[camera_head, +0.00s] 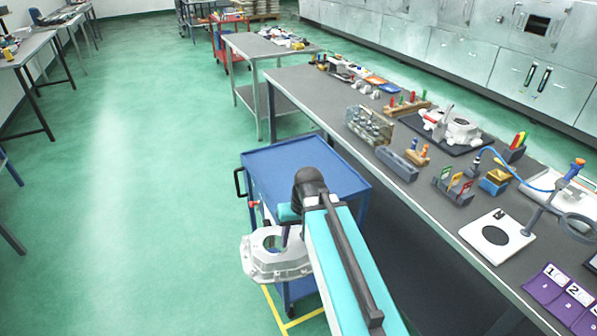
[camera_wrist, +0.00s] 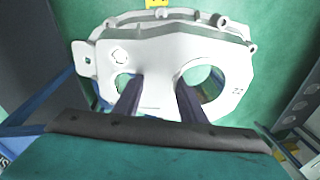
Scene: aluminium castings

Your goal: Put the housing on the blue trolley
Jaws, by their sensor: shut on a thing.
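The housing (camera_head: 275,254) is a pale grey aluminium casting with a large round opening. My gripper (camera_head: 287,236) is shut on it and holds it in the air, in front of the blue trolley and partly over its near left edge in the head view. In the wrist view the housing (camera_wrist: 170,60) fills the upper middle, with both fingers of my gripper (camera_wrist: 160,98) at its two openings. The exact contact is hard to see. The blue trolley (camera_head: 290,165) has a bare top. My arm hides part of it.
A long grey workbench (camera_head: 290,84) with castings, tool holders and a blue-hosed stand runs along the right of the trolley. Another grey table (camera_head: 255,45) and a red trolley (camera_head: 218,42) stand behind. Green floor on the left is free. Yellow lines mark the floor below the housing.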

